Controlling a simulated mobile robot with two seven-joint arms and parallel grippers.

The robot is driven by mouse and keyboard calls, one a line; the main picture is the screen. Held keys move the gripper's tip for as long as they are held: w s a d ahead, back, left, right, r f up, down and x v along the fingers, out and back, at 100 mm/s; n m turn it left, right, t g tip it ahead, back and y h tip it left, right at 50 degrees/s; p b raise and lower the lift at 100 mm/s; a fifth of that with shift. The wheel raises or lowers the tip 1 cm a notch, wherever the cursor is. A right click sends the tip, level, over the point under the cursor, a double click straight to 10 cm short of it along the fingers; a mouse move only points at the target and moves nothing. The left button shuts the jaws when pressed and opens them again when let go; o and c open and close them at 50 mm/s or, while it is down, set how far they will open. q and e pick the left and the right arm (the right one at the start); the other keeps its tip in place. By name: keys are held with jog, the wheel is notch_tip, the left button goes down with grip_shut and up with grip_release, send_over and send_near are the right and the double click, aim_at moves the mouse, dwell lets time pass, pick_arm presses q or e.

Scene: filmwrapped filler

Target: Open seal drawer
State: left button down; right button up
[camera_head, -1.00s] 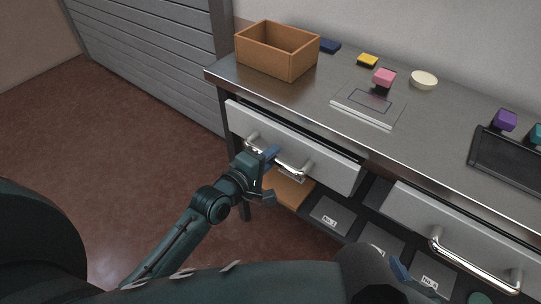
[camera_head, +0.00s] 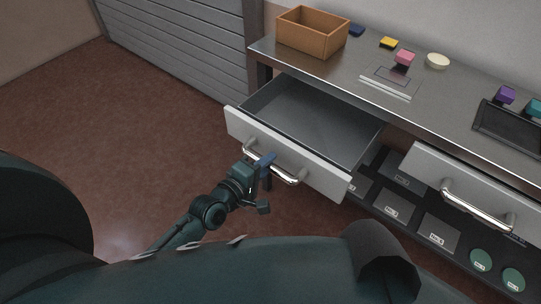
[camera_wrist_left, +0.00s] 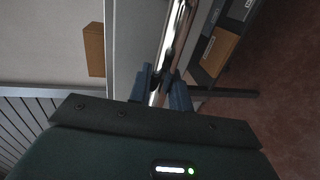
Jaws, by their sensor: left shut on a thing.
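The left drawer (camera_head: 285,152) under the worktop is pulled well out, and its grey inside looks empty. Its chrome bar handle (camera_head: 291,178) runs along the pale front. My left gripper (camera_head: 264,166) is shut on this handle near its middle. In the left wrist view the blue fingertips (camera_wrist_left: 162,88) sit on either side of the handle (camera_wrist_left: 176,38). The right drawer (camera_head: 424,168) is beside it, with its own chrome handle (camera_head: 478,206), and looks shut. My right gripper does not show now.
On the worktop (camera_head: 330,75) stand a brown open box (camera_head: 312,36), a pink-topped stamp (camera_head: 404,58) by a flat plate, a cream disc (camera_head: 438,61) and a black tray (camera_head: 510,128). A lower shelf holds labelled dark boxes (camera_head: 438,235) and green round items (camera_head: 481,259).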

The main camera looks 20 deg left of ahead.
pick_arm(q)
jog(key=shift+v, duration=0.9)
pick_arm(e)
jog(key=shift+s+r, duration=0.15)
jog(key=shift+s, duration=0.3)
pick_arm(q)
jog(key=shift+f, duration=0.25)
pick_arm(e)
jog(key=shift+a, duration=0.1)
pick_arm(q)
jog(key=c, duration=1.3)
grip_release()
jog(key=shift+c, duration=0.2)
jog(key=v, duration=1.3)
jog(key=shift+p, duration=0.3)
jog(key=shift+s, duration=0.1)
